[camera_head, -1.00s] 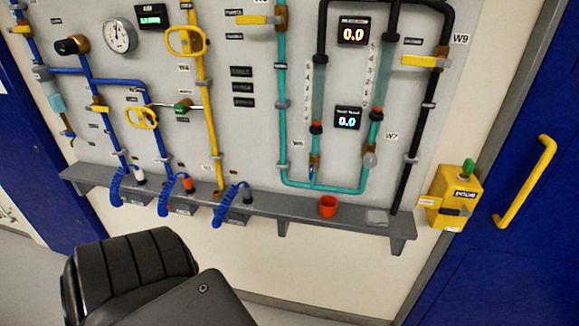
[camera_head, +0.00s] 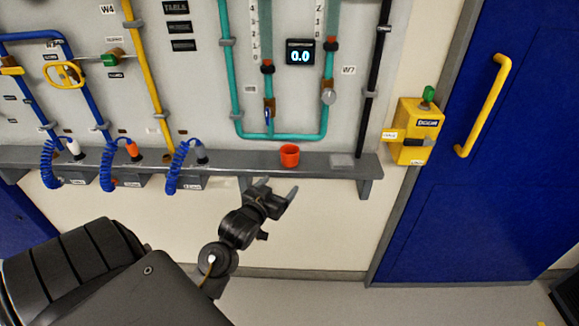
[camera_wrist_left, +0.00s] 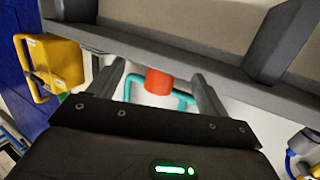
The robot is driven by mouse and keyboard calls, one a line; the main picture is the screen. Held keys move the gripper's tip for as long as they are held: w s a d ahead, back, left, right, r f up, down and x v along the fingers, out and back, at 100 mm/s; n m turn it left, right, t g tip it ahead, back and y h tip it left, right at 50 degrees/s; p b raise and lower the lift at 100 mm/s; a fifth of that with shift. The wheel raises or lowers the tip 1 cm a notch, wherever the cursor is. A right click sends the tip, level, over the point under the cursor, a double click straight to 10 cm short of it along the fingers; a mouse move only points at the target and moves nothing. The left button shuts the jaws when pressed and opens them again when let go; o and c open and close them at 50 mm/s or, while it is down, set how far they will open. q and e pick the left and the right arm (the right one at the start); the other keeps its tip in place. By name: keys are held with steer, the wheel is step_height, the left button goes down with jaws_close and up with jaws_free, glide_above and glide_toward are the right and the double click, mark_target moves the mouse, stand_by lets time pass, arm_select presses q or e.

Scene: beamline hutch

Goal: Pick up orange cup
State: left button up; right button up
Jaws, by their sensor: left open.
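The orange cup (camera_head: 289,156) stands upright on the grey shelf (camera_head: 232,159), below the teal pipe loop. My left gripper (camera_head: 278,187) is open and empty, below and in front of the shelf edge, a little short of the cup. In the left wrist view the cup (camera_wrist_left: 158,82) shows between the two spread fingers (camera_wrist_left: 160,82), beyond them and partly hidden by the shelf edge. The gripper and cup are apart. My right gripper is in no view.
A flat pale pad (camera_head: 342,160) lies on the shelf right of the cup. Blue coiled hoses (camera_head: 181,165) hang at the left. A yellow box (camera_head: 412,131) is on the wall near the blue door (camera_head: 450,200). Shelf brackets (camera_head: 364,187) stick down below the shelf.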

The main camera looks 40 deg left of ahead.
arm_select(q)
steer(key=t+y, duration=0.1)
glide_toward(286, 156)
steer(key=w+a, duration=0.1)
steer(key=w, duration=0.1)
steer(key=x, duration=0.5)
steer(key=shift+f, duration=0.2)
steer(key=shift+w+a, duration=0.1)
steer(key=shift+w, duration=0.2)
steer(key=p+x, duration=0.1)
steer(key=x, duration=0.3)
steer(key=shift+w+r+p, duration=0.2)
steer(key=shift+w+p, duration=0.1)
steer(key=shift+p, duration=0.05)
steer(key=shift+w+f, duration=0.1)
steer(key=shift+w, duration=0.25)
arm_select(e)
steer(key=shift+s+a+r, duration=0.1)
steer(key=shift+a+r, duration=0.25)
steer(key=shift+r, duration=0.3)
arm_select(q)
steer(key=c, duration=1.1)
steer(key=shift+o, duration=0.2)
